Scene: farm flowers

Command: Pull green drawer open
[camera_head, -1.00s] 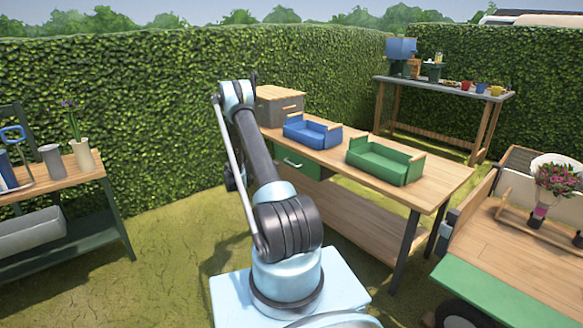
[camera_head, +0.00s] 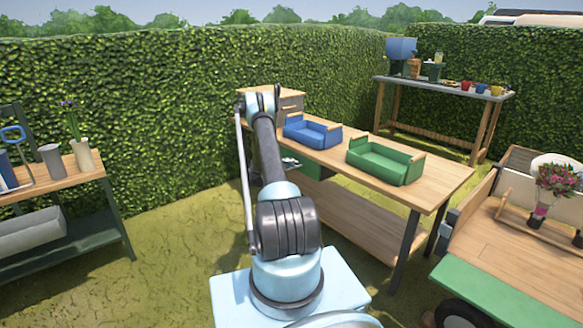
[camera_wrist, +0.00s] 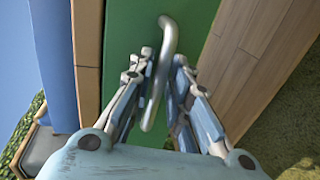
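The green drawer front (camera_wrist: 122,35) fills the middle of the wrist view, with a curved grey metal handle (camera_wrist: 168,40) on it. My gripper (camera_wrist: 163,60) is open, with one finger on each side of the handle. The left fingertip is close to the handle, and a gap shows on the right; contact cannot be told. In the head view the green drawer (camera_head: 314,169) shows under the wooden workbench top (camera_head: 332,157), partly hidden by my arm. My gripper (camera_head: 290,163) is mostly hidden there.
A blue tray (camera_head: 313,133) and a green tray (camera_head: 384,163) stand on the workbench, with a small wooden-topped cabinet (camera_head: 290,106) behind. A cart (camera_head: 510,250) stands at the right and a shelf (camera_head: 55,172) at the left.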

